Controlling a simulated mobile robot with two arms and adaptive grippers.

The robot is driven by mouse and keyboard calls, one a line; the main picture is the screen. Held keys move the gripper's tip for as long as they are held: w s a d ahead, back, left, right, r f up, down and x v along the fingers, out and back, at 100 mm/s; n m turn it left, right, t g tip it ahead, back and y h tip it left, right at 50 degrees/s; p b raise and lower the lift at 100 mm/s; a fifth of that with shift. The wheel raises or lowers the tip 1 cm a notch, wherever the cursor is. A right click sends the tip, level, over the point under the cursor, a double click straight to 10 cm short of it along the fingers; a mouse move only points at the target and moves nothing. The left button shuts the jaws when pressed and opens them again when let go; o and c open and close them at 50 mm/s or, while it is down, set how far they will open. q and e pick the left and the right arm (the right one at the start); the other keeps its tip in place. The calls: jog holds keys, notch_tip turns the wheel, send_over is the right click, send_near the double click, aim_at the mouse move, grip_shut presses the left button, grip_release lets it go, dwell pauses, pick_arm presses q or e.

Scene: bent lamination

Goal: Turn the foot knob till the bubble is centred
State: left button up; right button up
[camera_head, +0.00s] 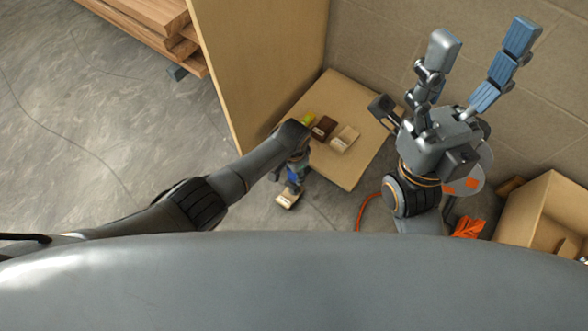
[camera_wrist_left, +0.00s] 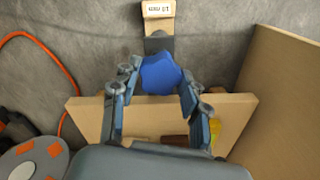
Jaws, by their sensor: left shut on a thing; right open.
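The blue foot knob (camera_wrist_left: 160,75) sits between the fingers of my left gripper (camera_wrist_left: 161,82), which is shut on it in the left wrist view. In the head view the knob (camera_head: 294,175) shows just below my left gripper (camera_head: 294,165), beside the table's near edge. A tan block with a printed label (camera_wrist_left: 158,9) lies beyond the knob; the block also shows in the head view (camera_head: 287,199). A yellow-green piece (camera_head: 308,118) on the table is partly hidden by my wrist; I cannot make out a bubble. My right gripper (camera_head: 482,45) is open and empty, raised at the right.
The wooden table (camera_head: 345,90) carries a dark brown block (camera_head: 324,127) and a tan block (camera_head: 345,138). A tall board (camera_head: 255,60) stands along its left side. Lumber (camera_head: 150,20), an orange cable (camera_head: 368,208) and an open carton (camera_head: 540,205) are around. Floor at left is mostly clear.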

pick_arm(q)
jog(key=shift+s+f+m, duration=0.15)
jog(key=shift+m, duration=0.45)
jog(key=shift+a, duration=0.1)
jog(key=o, duration=1.2)
jog(key=shift+f, duration=0.1)
jog(key=shift+c, duration=0.2)
jog(key=shift+r, duration=0.2)
jog(key=shift+r, duration=0.2)
notch_tip(320, 180, up, 11)
jog(key=shift+r, duration=0.2)
